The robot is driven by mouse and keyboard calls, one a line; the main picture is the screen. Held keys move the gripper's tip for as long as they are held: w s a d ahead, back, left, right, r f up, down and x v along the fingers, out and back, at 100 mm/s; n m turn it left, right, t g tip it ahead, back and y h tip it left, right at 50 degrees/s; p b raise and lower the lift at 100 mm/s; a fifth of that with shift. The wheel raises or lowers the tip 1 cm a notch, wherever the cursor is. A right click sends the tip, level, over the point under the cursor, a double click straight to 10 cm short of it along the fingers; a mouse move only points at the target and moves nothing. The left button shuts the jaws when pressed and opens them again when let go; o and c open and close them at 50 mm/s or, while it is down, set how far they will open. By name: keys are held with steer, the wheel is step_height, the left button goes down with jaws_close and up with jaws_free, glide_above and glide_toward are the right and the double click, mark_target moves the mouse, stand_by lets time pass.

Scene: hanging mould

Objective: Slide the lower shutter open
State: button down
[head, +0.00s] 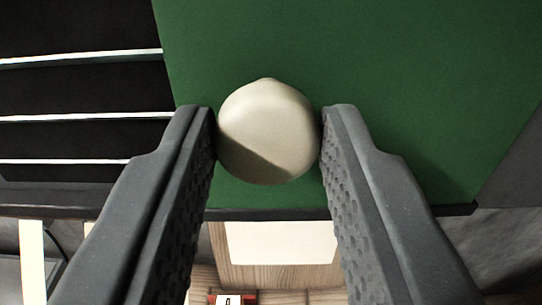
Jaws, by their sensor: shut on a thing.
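A round cream knob (267,125) sits on a dark green panel (420,90), which looks like the shutter. The panel fills the upper middle and right of the head view. My gripper (268,140) is shut on the knob, with one dark finger on its left side and one on its right. Both fingertips touch it. The panel's lower edge runs level behind the fingers. Whether this is the lower of several shutters cannot be told from this view.
A dark opening (70,90) with several pale horizontal bars lies left of the panel. Below the panel's edge are a white surface (280,243), wood-grained boards (300,275) and a small red thing with a white label (232,299). A grey surface (515,160) borders the panel at right.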

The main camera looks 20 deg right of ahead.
steer(key=shift+s+d, duration=0.15)
steer(key=c, duration=1.2)
jaws_free()
steer(key=shift+c, duration=0.2)
steer(key=shift+o, duration=0.9)
steer(key=shift+s+d, duration=0.2)
steer(key=shift+a, duration=0.15)
steer(key=shift+w, duration=0.15)
steer(key=b+v, duration=0.1)
steer(key=v, duration=1.3)
steer(key=shift+w, duration=0.1)
